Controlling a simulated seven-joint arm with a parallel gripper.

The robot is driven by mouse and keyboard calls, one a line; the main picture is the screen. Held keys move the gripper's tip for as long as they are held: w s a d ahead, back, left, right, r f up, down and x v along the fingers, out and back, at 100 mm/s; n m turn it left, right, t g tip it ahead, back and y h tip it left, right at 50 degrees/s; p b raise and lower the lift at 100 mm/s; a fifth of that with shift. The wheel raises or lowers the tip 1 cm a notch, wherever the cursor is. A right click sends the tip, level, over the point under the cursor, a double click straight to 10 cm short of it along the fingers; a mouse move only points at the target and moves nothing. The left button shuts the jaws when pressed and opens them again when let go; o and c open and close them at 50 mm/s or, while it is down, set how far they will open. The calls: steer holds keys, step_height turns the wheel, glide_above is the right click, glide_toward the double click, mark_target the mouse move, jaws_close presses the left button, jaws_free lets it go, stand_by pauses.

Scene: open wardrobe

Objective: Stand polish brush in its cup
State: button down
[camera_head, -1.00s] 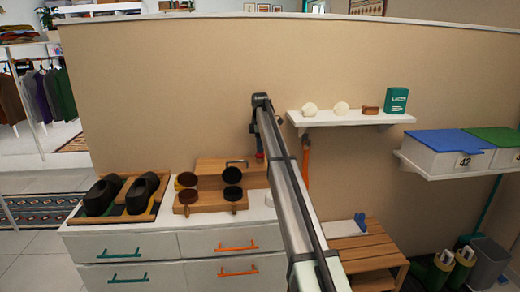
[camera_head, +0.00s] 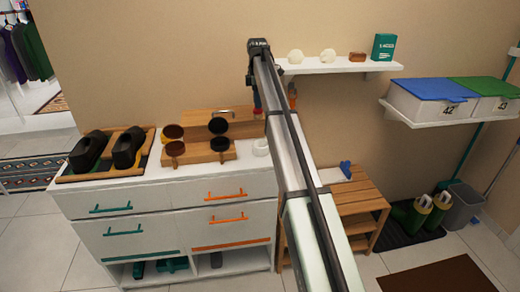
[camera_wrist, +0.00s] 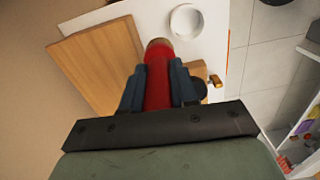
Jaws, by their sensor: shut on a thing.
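My gripper (camera_wrist: 158,92) is shut on the polish brush (camera_wrist: 158,75), seen as a red shaft with a tan end between the dark blue fingers in the wrist view. Its bristles cannot be made out. In the head view the gripper (camera_head: 257,108) is small and partly hidden by my arm, above the right end of the dresser. A round white cup (camera_wrist: 187,21) lies beyond the brush's end, slightly right, in the wrist view. In the head view the cup (camera_head: 261,147) stands on the dresser top, beside my arm. The brush appears apart from the cup.
A wooden stepped stand (camera_head: 190,120) with several dark round brushes or tins is left of the cup. Black shoes (camera_head: 127,147) sit on a wooden tray further left. A wall shelf (camera_head: 335,65) is at right, above a slatted bench (camera_head: 350,205).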

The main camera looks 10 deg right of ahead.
mark_target(261, 114)
steer(key=shift+n, duration=0.3)
steer(key=s, duration=0.2)
steer(key=s+f, duration=0.1)
steer(key=s, duration=0.1)
steer(key=s+f, duration=0.1)
steer(key=s, duration=0.1)
steer(key=shift+s+f, duration=0.25)
steer(key=shift+s, duration=0.05)
steer(key=shift+w+f, duration=0.1)
steer(key=shift+f, duration=4.9)
steer(key=shift+f, duration=0.1)
steer(key=c, duration=0.9)
jaws_free()
step_height(261, 114, up, 12)
steer(key=shift+r, duration=0.15)
